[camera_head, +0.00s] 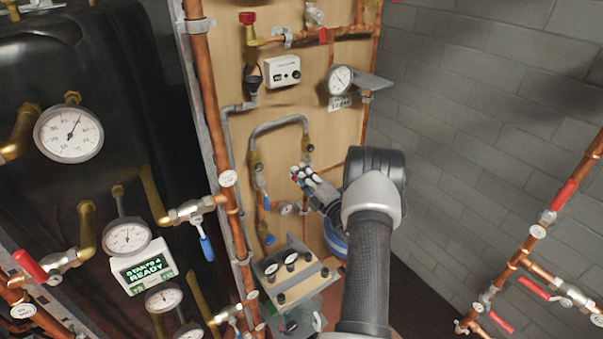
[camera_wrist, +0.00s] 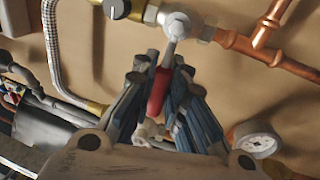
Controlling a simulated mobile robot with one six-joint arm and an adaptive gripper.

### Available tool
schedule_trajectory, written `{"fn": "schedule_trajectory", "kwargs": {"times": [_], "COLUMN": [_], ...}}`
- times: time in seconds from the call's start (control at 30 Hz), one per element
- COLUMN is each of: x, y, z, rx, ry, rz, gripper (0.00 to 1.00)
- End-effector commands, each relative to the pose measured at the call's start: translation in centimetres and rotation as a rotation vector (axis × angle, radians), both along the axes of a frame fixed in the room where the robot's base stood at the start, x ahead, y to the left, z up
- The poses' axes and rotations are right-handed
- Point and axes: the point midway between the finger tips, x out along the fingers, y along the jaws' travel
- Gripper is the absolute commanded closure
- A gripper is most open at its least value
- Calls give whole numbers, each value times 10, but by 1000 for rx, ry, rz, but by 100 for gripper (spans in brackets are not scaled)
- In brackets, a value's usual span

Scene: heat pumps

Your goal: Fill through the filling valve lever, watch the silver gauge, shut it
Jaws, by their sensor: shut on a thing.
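A red lever (camera_wrist: 158,92) hangs from a silver valve (camera_wrist: 178,25) on a copper pipe in the wrist view. My gripper (camera_wrist: 158,88) is shut on this lever, with blue-grey fingers on both sides of it. In the head view my gripper (camera_head: 303,175) is at the wooden panel, below the looped hose, and hides the lever. A silver-rimmed gauge (camera_head: 340,79) is higher on the panel; its dial is too small to read surely. A small round gauge (camera_wrist: 257,139) is right of my gripper in the wrist view, its face turned partly away.
A braided hose (camera_wrist: 55,60) and a brass fitting with a black knob (camera_wrist: 116,9) are close to the valve. A grey block wall (camera_head: 480,110) is on the right.

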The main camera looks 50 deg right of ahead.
Motion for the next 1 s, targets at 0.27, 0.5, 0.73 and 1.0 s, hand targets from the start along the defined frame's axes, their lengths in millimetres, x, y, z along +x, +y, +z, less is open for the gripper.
{"fn": "schedule_trajectory", "kwargs": {"times": [0.27,0.5,0.73,1.0], "x": [-1,-1,-1,-1], "y": [1,0,0,0], "z": [0,0,0,2], "rx": [61,67,66,61], "ry": [-10,-11,-11,-13], "rz": [-1,-2,-2,-2], "gripper": [100,100,84,66]}}
